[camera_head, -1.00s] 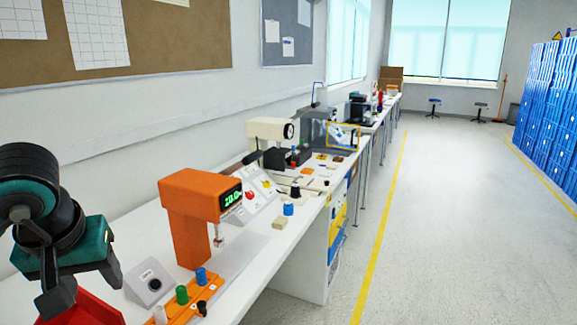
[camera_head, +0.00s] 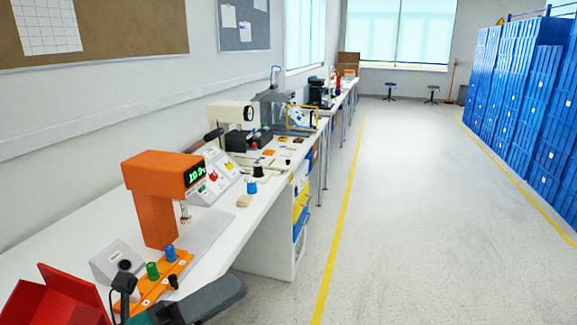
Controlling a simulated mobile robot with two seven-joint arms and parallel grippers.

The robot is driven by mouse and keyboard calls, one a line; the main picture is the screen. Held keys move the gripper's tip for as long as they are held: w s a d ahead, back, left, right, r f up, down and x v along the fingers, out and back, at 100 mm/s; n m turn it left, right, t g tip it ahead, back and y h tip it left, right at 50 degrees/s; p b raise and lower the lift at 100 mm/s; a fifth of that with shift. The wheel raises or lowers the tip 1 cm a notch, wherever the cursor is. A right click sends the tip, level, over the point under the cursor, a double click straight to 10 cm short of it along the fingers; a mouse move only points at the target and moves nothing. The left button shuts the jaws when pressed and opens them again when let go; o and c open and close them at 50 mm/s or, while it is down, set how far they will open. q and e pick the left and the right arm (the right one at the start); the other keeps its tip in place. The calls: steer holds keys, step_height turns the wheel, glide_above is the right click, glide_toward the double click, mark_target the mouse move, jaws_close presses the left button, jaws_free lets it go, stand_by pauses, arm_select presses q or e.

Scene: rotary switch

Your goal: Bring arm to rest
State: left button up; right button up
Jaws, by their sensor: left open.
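My left gripper (camera_head: 160,303), dark with teal parts, is low in the head view at the bottom edge, in front of the bench. It is open, and I see nothing held in it. Much of the arm behind it is cut off by the frame. A grey sloped box with a round black knob (camera_head: 117,262) stands on the white bench just beyond the gripper. My right gripper is not in view.
An orange press-like device (camera_head: 151,205) and an orange base with green and blue knobs (camera_head: 158,275) stand on the bench (camera_head: 60,232). A red bin (camera_head: 62,298) is at lower left. The floor to the right is clear up to the blue crates (camera_head: 545,105).

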arm_select(q)
steer(key=w+a+f+n+t+y, duration=0.1)
steer(key=a+f+n+t+y, duration=0.25)
steer(key=f+n+y, duration=0.7)
steer(key=w+a+f+n+t+y, duration=0.1)
steer(key=a+f+n+t+y, duration=0.45)
steer(key=n, duration=0.95)
steer(key=s+f+n+g, duration=0.4)
steer(key=s+f, duration=0.1)
steer(key=f, duration=0.3)
steer(key=s+f+n+g+y, duration=0.1)
steer(key=s+f+n+g, duration=0.3)
steer(key=f, duration=0.4)
steer(key=shift+s+f+n+b, duration=0.2)
steer(key=shift+s+n+b, duration=0.25)
steer(key=shift+n, duration=0.3)
steer(key=shift+d, duration=0.1)
